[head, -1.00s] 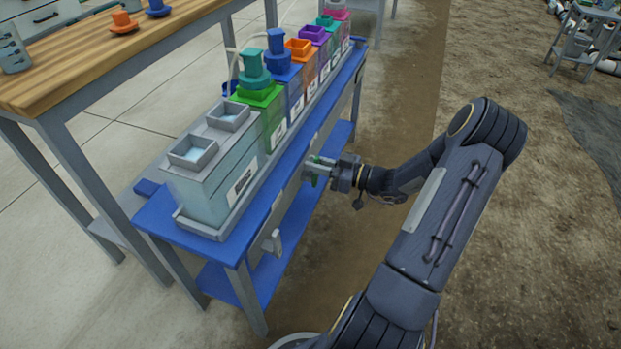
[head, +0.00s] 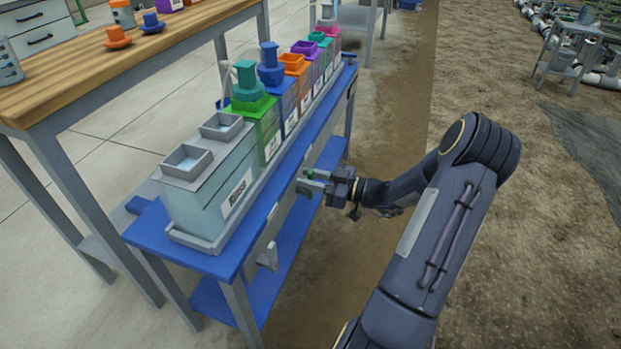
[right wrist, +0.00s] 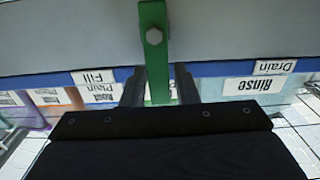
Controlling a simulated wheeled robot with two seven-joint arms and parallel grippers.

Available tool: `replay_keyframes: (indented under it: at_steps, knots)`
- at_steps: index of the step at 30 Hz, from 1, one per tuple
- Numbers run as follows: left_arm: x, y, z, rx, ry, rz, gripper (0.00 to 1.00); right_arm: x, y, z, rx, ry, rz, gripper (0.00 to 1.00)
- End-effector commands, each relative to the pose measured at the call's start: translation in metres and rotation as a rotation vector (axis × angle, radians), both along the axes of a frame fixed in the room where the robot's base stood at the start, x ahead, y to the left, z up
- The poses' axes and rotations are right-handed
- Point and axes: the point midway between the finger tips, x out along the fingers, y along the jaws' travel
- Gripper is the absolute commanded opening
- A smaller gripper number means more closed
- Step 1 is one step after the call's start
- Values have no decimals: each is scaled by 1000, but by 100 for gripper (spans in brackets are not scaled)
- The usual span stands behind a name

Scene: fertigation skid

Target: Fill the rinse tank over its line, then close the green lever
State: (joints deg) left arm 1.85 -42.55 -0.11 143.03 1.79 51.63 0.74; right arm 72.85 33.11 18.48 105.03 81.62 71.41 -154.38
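The rinse tank (head: 212,190) is a pale grey box labelled Rinse at the near end of the blue bench, with two square openings on top. Bluish liquid shows in the openings; I cannot make out its level line. The green lever (right wrist: 157,60) hangs down on the bench's front side, and its lower end is between the fingers of my right gripper (right wrist: 160,85). In the head view my right gripper (head: 308,184) hides part of the lever. My left gripper is out of view.
A grey handle (head: 267,257) sticks out from the bench front below the rinse tank. Several coloured tanks, such as the green one (head: 263,125), stand in a row behind it. A wooden-topped table (head: 80,85) is at the left.

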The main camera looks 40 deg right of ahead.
Motion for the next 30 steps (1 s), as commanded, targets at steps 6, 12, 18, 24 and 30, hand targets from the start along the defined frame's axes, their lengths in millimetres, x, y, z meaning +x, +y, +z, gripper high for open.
replay_keyframes:
  at_steps: [6, 12, 18, 24, 30]
  knots:
    - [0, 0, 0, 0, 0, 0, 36, 0, 0, 0, 2, 0, 0, 40]
    - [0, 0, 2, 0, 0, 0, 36, -2, -1, 1, 2, 0, -1, 40]
    - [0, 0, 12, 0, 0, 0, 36, -27, -15, 3, 2, 2, -5, 40]
    - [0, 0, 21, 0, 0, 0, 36, -56, -30, 2, 2, 1, -4, 40]
    - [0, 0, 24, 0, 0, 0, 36, -69, -36, 1, 2, 0, -1, 40]
